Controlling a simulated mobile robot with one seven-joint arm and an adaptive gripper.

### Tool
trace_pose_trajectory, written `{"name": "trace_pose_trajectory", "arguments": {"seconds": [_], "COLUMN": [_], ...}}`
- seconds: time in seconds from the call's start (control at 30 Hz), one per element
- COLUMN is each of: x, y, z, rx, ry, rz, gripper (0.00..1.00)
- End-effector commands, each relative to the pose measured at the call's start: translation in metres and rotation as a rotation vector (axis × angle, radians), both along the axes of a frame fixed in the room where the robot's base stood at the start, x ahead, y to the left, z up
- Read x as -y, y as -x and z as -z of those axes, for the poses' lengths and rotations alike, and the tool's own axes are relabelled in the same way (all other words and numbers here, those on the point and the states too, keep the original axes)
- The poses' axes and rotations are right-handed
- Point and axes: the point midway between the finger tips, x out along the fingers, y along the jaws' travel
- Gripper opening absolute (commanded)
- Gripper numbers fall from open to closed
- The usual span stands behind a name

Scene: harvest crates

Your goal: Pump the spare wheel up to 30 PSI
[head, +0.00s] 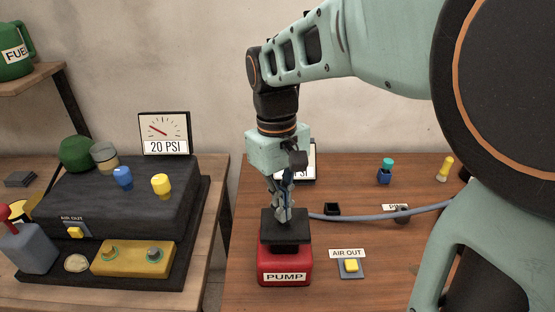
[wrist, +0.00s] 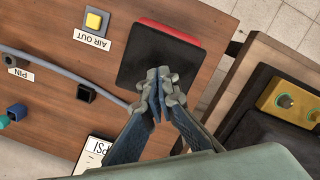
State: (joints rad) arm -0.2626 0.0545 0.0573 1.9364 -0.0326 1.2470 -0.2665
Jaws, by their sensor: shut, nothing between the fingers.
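The red pump (head: 285,278) with its black top plate (head: 300,230) stands at the front left of the right table. My gripper (head: 284,217) is shut and empty, pointing down over the plate. In the wrist view, my fingertips (wrist: 157,112) overlap the plate's near edge (wrist: 150,60); I cannot tell whether they touch it. A gauge (head: 310,165) behind my gripper is mostly hidden, only "PSI" showing. A grey hose (head: 370,216) runs right from near the pump. A yellow AIR OUT button (head: 351,266) is right of the pump. I cannot make out the spare wheel.
On the left table stand a gauge (head: 165,134) reading 20 PSI and a dark console (head: 115,205) with knobs. A gap separates the tables. A small black socket (head: 332,209), a teal-capped blue piece (head: 385,172) and a yellow pin (head: 445,169) are on the right table.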

Motion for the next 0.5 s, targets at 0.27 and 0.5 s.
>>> {"name": "trace_pose_trajectory", "arguments": {"seconds": [0.27, 0.5], "x": [0.000, 0.000], "y": [0.000, 0.000], "z": [0.007, 0.036], "rx": [-0.001, -0.001], "ry": [0.001, 0.001], "rz": [0.000, 0.001], "gripper": [0.00, 0.00]}}
